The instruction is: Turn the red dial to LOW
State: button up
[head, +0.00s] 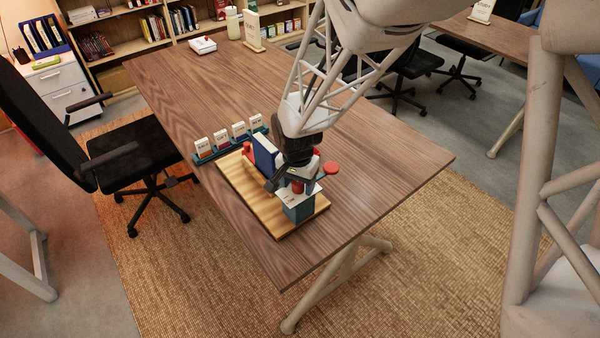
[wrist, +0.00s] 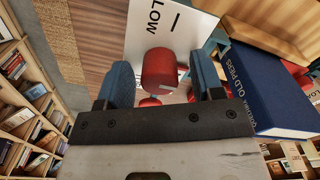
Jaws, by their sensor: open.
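The red dial (wrist: 158,70) shows in the wrist view between the two blue fingers of my gripper (wrist: 161,78). The fingers stand apart on either side of it, with a gap visible; contact is not clear. A white plate (wrist: 178,22) behind the dial carries the word LOW and a short black mark. In the head view the dial (head: 298,188) is partly hidden by my gripper (head: 286,180), above a teal box (head: 300,212) with a white top. Which setting the dial points to cannot be told.
A wooden board (head: 236,184) lies under the things. A rack of several cards (head: 221,143) stands behind. A red disc (head: 331,167) is at right. The table's right side (head: 390,150) is clear.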

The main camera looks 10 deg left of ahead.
jog(key=c, duration=0.9)
jog(key=shift+n, duration=0.3)
jog(key=n, duration=0.8)
jog(key=shift+n, duration=0.3)
jog(key=n, duration=0.4)
jog(key=shift+n, duration=2.4)
